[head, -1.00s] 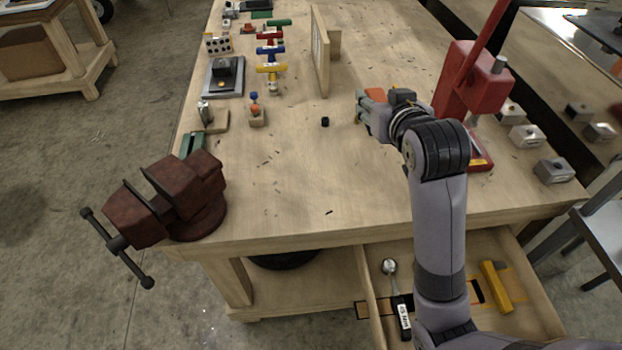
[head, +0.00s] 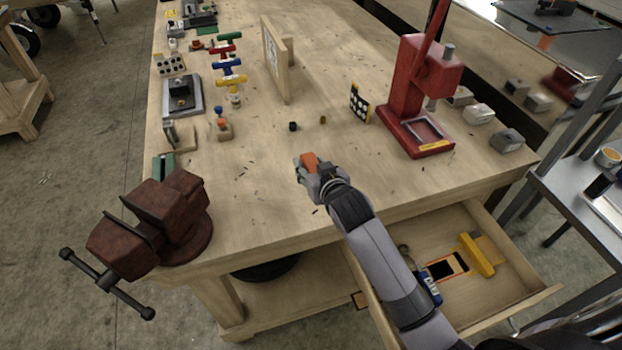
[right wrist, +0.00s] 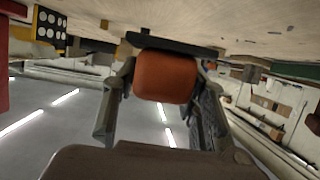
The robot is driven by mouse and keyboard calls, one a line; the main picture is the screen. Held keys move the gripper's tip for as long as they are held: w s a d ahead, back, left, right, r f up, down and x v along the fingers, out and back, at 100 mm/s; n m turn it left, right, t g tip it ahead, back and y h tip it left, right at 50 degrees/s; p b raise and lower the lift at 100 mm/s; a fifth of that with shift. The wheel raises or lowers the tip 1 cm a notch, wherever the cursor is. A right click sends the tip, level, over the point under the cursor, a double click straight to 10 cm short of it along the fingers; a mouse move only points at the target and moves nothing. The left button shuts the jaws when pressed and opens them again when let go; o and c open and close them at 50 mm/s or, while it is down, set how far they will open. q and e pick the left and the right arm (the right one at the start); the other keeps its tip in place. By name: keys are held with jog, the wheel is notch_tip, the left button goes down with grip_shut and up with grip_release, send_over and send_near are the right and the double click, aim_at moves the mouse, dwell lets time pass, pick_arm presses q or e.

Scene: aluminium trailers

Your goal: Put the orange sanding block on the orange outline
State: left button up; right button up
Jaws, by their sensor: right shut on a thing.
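The orange sanding block (head: 310,161) is held in my right gripper (head: 308,171), above the workbench's front part in the head view. In the right wrist view, the orange block (right wrist: 166,77) sits between the two fingers (right wrist: 160,95), with a dark flat pad along its side toward the bench. The orange outline (head: 446,267) runs around a dark rectangle on the floor of the open drawer, below and right of the gripper. My right forearm covers part of the drawer. My left gripper is not in view.
The open drawer (head: 525,296) also holds a yellow object (head: 477,254) and a tool with a blue handle (head: 430,288). A red press (head: 408,95) stands on the bench at right, a rusty vise (head: 160,222) at the front left. The bench middle is mostly clear.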

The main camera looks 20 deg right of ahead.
jog(key=shift+f, duration=2.55)
jog(key=o, duration=0.7)
jog(key=shift+f, duration=0.15)
jog(key=o, duration=0.5)
